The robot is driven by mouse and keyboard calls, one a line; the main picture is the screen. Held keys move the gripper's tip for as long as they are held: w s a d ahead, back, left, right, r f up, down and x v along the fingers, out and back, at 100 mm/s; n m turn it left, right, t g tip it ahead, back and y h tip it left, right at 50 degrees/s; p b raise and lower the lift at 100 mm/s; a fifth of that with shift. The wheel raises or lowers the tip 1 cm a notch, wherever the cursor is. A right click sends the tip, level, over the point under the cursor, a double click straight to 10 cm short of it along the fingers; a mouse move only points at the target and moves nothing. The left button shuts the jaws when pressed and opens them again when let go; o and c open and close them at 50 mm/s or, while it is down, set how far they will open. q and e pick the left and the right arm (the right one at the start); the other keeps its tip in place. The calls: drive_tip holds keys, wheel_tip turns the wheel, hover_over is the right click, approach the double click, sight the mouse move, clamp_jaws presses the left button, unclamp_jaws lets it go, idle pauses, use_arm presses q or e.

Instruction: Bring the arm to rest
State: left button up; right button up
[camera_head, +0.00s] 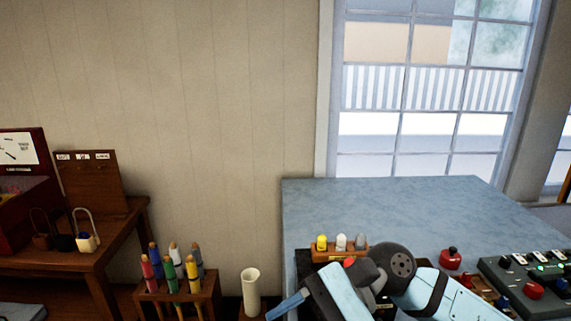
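A light-blue and dark-grey jointed arm (430,288), which looks like my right arm, reaches in at the bottom right. Its dark round joint (398,263) stands above the front of the blue-topped table (400,205). From there a light-blue link (335,292) slopes down and runs out at the bottom edge. I make out no fingertips on it. A slim blue bar (287,304) shows left of this link, and I cannot tell what it belongs to. My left arm and gripper are not in view.
On the table are a wooden holder with bottle-like pieces (341,243), a red knob (451,259) and a control panel (535,282). A rack of coloured handles (176,285) and a cream tube (251,291) stand left of it. The table's back is clear.

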drive_tip(key=w+d+m+t+y+p, duration=0.2)
drive_tip(key=w+m+t+y, duration=0.3)
drive_tip(key=m+t+y, duration=1.15)
drive_tip(key=w+d+f+m+t+h+p, duration=0.1)
drive_tip(key=d+f+m+t+h, duration=0.15)
drive_tip(key=m+h, duration=0.45)
drive_tip(key=w+d+f+m+t+h, duration=0.1)
drive_tip(key=d+f+m+t+h, duration=0.2)
drive_tip(key=m, duration=0.8)
drive_tip(key=w+d+f+m+t+h+p, duration=0.1)
drive_tip(key=w+f+m+t+h, duration=0.15)
drive_tip(key=f+m+h, duration=0.55)
drive_tip(key=s+d+f+m+g+h+p, duration=0.1)
drive_tip(key=s+d+f+m+g+h, duration=0.2)
drive_tip(key=s+f+m, duration=0.5)
drive_tip(key=s+d+f+m+g+h, duration=0.3)
drive_tip(key=s+d+f+m+h, duration=0.3)
drive_tip(key=f+m, duration=0.7)
drive_tip(key=shift+s+d+f+p, duration=0.4)
drive_tip(key=shift+s+d, duration=0.25)
drive_tip(key=shift+s, duration=0.4)
